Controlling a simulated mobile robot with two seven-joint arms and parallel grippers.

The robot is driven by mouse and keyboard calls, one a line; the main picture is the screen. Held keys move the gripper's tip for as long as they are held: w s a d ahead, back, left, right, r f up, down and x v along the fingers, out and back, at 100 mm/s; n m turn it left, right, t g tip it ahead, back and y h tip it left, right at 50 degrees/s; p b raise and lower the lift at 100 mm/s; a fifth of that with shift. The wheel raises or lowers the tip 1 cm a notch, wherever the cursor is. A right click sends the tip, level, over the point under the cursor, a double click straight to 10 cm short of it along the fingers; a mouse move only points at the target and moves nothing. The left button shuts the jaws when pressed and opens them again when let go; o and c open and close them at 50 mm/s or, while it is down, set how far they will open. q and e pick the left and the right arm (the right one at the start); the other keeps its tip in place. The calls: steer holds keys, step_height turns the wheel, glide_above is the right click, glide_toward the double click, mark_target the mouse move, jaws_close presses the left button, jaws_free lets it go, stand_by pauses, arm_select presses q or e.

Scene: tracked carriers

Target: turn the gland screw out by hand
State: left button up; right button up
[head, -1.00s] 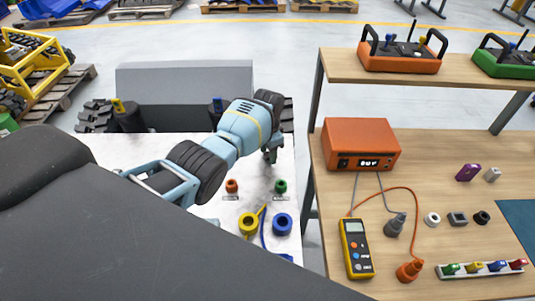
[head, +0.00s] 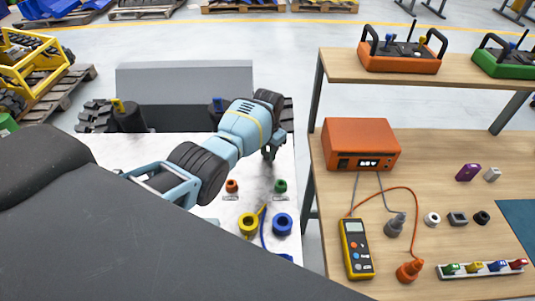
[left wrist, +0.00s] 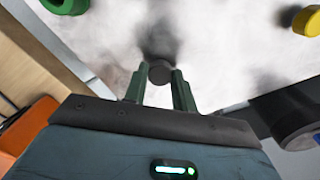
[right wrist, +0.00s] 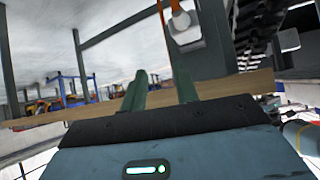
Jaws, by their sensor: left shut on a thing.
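My left gripper (left wrist: 160,85) points down at the pale panel (head: 214,210), near its far right part. In the left wrist view its green fingers are shut on a small dark round piece, which I take for the gland screw (left wrist: 160,72). In the head view the left gripper (head: 268,155) hides that piece. My right gripper (right wrist: 160,82) shows only in the right wrist view. Its fingers stand apart with nothing visible between them.
On the panel are a small orange fitting (head: 232,186), a green one (head: 281,186), a yellow ring (head: 248,224) and a blue ring (head: 282,224). To the right a wooden bench (head: 400,195) holds an orange meter box (head: 360,143) and a yellow multimeter (head: 356,248).

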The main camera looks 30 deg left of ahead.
arm_select(q)
steer(key=n, duration=0.6)
steer(key=shift+n, duration=0.4)
steer(key=n, duration=0.7)
steer(key=shift+n, duration=1)
steer(key=n, duration=0.3)
steer(key=shift+n, duration=0.3)
steer(key=n, duration=0.6)
steer(key=shift+f, duration=0.1)
